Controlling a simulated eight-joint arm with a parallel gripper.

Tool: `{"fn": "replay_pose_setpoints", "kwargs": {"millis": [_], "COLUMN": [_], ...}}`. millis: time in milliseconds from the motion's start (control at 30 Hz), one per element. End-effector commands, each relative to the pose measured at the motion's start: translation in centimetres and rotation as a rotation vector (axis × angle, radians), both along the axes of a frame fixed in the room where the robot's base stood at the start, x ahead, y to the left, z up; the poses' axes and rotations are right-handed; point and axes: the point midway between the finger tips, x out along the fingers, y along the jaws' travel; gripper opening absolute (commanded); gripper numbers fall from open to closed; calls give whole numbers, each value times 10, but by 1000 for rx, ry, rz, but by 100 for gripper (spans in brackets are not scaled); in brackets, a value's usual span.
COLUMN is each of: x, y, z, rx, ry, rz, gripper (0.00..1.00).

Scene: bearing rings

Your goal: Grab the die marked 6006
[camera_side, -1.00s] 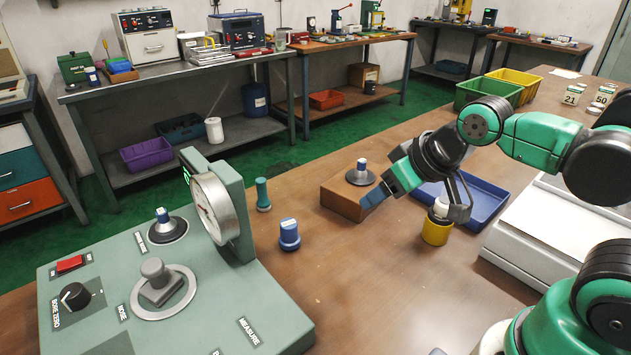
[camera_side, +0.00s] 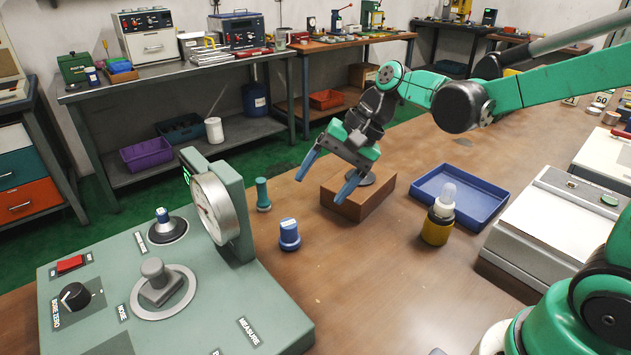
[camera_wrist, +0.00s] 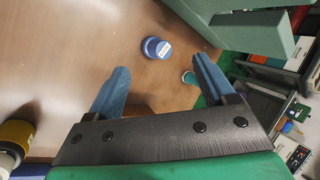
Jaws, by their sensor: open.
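A blue die (camera_side: 289,235) with a white label stands upright on the bench, right of the green gauge machine; its number is too small to read with certainty. It also shows in the wrist view (camera_wrist: 155,48), beyond and between my fingertips. A slimmer teal-green die (camera_side: 263,194) stands behind it, and in the wrist view (camera_wrist: 188,77) it is near the right finger. A grey disc-shaped part on the block is partly hidden by my gripper.
The green gauge machine (camera_side: 190,290) with its dial stands close left of the dies. The bench in front of the blue die is clear.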

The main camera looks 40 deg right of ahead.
Motion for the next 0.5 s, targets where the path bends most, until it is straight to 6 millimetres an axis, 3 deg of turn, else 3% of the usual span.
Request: {"fn": "replay_pose_setpoints", "kwargs": {"millis": [200,500], "x": [36,57], "y": [7,7], "z": [-23,-70], "rx": [290,619], "ry": [249,617], "rz": [-172,-310], "gripper": [76,76]}}
